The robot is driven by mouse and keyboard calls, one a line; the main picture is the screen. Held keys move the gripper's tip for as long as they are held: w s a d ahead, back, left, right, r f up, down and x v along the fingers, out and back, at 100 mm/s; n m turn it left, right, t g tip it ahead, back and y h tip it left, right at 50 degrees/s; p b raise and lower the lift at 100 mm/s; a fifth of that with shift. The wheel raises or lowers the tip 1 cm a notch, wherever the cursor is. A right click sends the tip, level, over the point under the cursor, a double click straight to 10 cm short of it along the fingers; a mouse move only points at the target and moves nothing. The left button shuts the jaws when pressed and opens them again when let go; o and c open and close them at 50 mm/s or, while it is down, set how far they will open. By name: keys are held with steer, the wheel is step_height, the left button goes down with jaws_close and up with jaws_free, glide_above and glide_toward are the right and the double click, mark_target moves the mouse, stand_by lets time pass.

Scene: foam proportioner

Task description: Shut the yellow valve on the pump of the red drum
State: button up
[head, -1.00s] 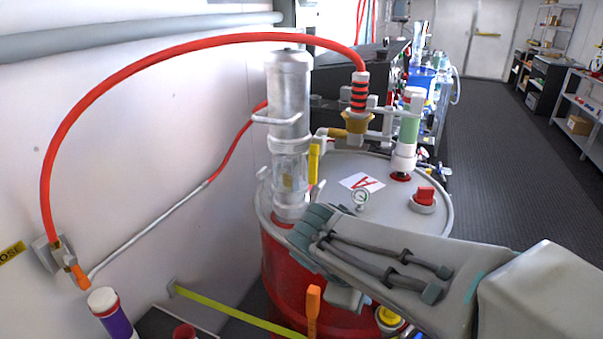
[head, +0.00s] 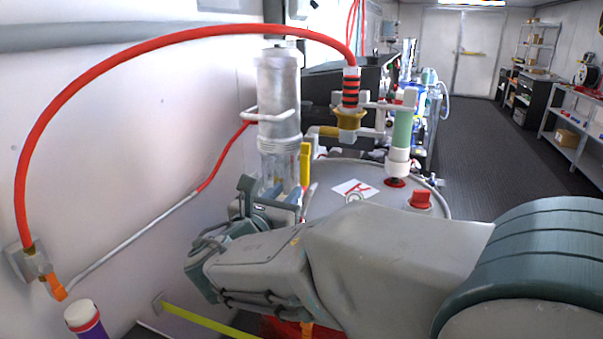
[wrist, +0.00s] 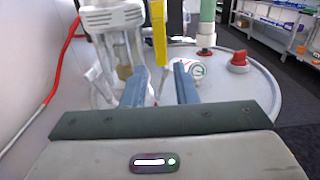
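The yellow valve handle (head: 305,165) stands upright just right of the clear pump cylinder (head: 279,100) on the red drum (head: 285,328). The handle also shows in the wrist view (wrist: 160,38), pointing up, with its lower end between and beyond my fingers. My gripper (wrist: 160,85) is open and empty, with one blue finger on each side of the handle's line. I cannot tell whether the fingers reach around it; no contact shows. In the head view my gripper (head: 288,198) is low in front of the pump's base, and my arm hides much of the drum.
A green-and-white cylinder (head: 405,130) rises at right. A red hose (head: 150,52) arches overhead. The wall is close on the left.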

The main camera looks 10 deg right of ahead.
mark_target(303, 173)
steer(key=x, duration=1)
steer(key=shift+w+d, duration=0.25)
steer(key=shift+w, duration=0.05)
jaws_close()
